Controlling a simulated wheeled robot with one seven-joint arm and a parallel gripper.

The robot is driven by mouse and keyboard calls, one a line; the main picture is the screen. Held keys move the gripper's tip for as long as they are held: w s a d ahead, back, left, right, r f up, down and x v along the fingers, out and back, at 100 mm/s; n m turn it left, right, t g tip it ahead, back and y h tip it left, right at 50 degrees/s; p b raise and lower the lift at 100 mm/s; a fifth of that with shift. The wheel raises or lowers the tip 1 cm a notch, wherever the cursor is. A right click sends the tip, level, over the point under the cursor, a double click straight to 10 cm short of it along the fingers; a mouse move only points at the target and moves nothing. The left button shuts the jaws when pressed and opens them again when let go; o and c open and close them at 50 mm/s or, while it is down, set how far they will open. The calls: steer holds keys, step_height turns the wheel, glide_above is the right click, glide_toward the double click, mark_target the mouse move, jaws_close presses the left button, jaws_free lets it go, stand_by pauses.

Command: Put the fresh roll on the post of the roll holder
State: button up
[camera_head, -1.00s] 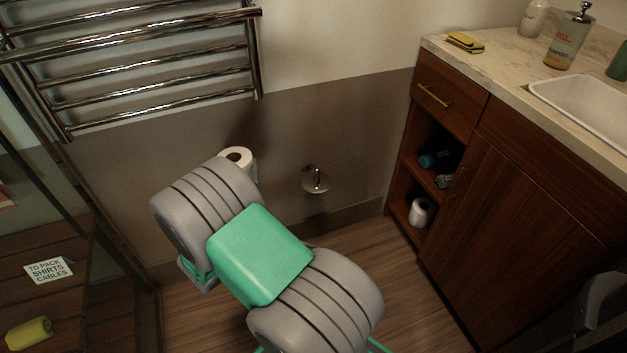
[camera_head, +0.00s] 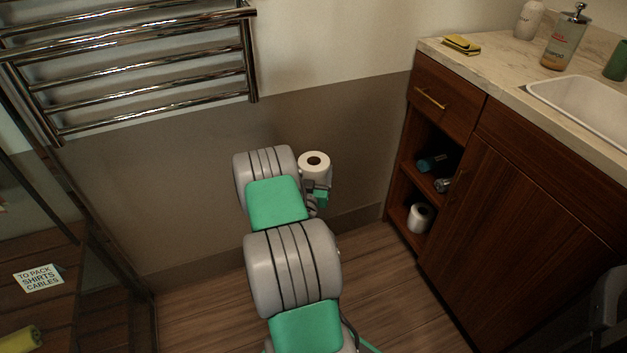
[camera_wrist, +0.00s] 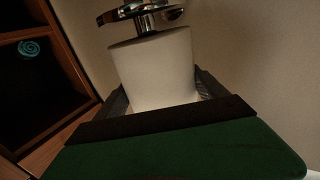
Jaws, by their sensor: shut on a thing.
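The fresh roll (camera_head: 314,165) is white and upright, with its core opening facing up in the head view. My gripper (camera_head: 317,188) is shut on it. In the wrist view the roll (camera_wrist: 153,66) sits between the dark fingers of my gripper (camera_wrist: 160,95). The chrome roll holder (camera_wrist: 150,14) shows at the roll's end, its round plate a short gap away and its post pointing at the roll. I cannot tell whether the post's tip is inside the core. In the head view the holder is hidden behind the roll and gripper.
A wooden cabinet (camera_head: 520,220) stands at right, with another white roll (camera_head: 420,217) on its low open shelf. A chrome towel rack (camera_head: 150,70) hangs on the wall at upper left. A glass-sided wooden bench area with a label card (camera_head: 38,278) is at left.

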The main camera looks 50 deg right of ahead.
steer(key=shift+f, duration=1)
steer(key=o, duration=1.3)
steer(key=shift+o, duration=0.2)
steer(key=shift+r, duration=0.1)
